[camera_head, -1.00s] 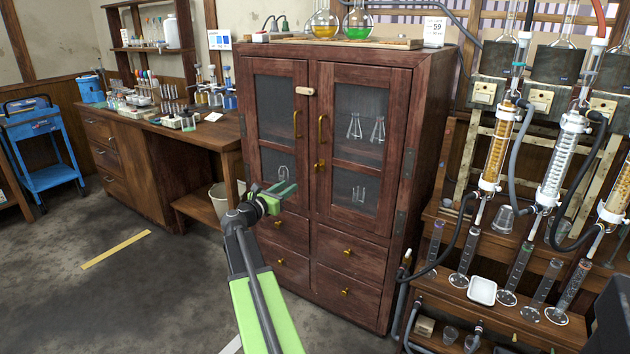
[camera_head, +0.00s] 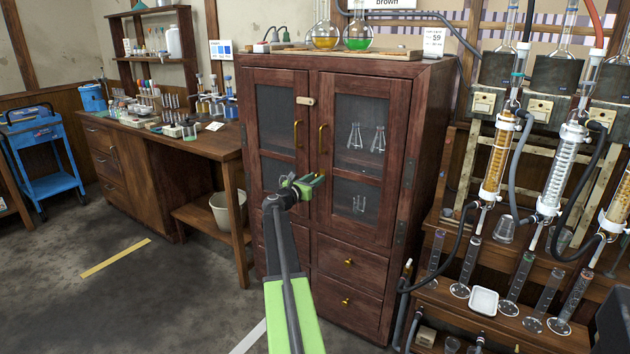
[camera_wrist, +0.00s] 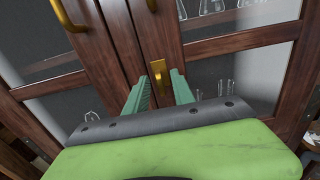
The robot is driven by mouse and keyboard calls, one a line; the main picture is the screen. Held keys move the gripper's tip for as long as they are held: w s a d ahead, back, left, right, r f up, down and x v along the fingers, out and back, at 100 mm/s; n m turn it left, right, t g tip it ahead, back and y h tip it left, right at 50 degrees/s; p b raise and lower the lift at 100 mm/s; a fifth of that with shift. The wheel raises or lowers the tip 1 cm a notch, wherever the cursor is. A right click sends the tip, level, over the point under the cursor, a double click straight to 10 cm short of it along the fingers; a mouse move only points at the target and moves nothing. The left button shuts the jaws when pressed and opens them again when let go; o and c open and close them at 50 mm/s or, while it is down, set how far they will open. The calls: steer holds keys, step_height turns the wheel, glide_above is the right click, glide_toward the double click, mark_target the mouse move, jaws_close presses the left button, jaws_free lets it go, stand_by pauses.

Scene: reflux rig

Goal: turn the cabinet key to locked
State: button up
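The dark wooden cabinet (camera_head: 425,130) has two glazed doors. A brass key (camera_wrist: 159,70) on its plate sits at the inner edge of the right door, below the handles. In the wrist view it appears upright, just beyond and between my fingertips. My gripper (camera_head: 311,184), with green fingers, is in front of the doors at about key height. In the wrist view my gripper (camera_wrist: 160,80) is open with nothing between its fingers. In the head view my gripper partly hides the key. I cannot tell whether a finger touches it.
Brass door handles (camera_head: 322,140) stand out above the key. Flasks (camera_head: 358,38) stand on the cabinet. A glass condenser rig (camera_head: 550,170) is at right, a wooden workbench (camera_head: 200,145) at left. The floor at front left is clear.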

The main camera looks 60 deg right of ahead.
jaws_close()
steer(key=shift+m, duration=0.3)
stand_by(0.3)
steer(key=shift+s+f+m, duration=0.1)
steer(key=shift+m, duration=4.15)
steer(key=shift+s+f+m, duration=0.1)
steer(key=shift+m, duration=4.15)
